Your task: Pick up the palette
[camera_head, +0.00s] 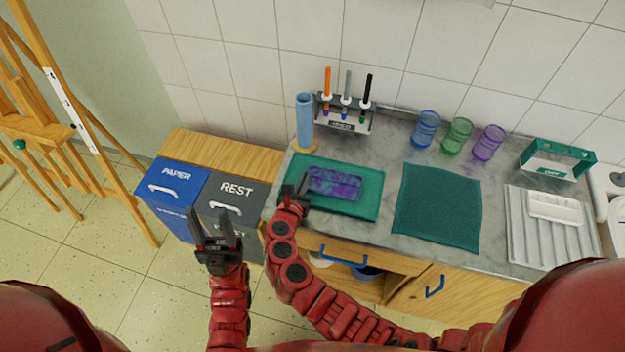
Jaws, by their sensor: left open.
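A purple and blue stained rectangular palette (337,184) lies over the green tray (364,208) on the grey counter. My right gripper (299,187) is at the palette's left end, with its fingertips close to or touching the edge. Whether its fingers are closed on the palette cannot be made out. My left gripper (209,224) is open and empty, in front of the bins and left of the counter, with its fingers pointing up the picture.
A white palette-like piece (555,207) lies on the ribbed drainer (526,229) at right. A green cloth (437,210) lies mid-counter. Behind stand a blue cylinder (304,122), a brush rack (343,125) and coloured cups (457,134). Blue (173,191) and grey (235,204) bins are left.

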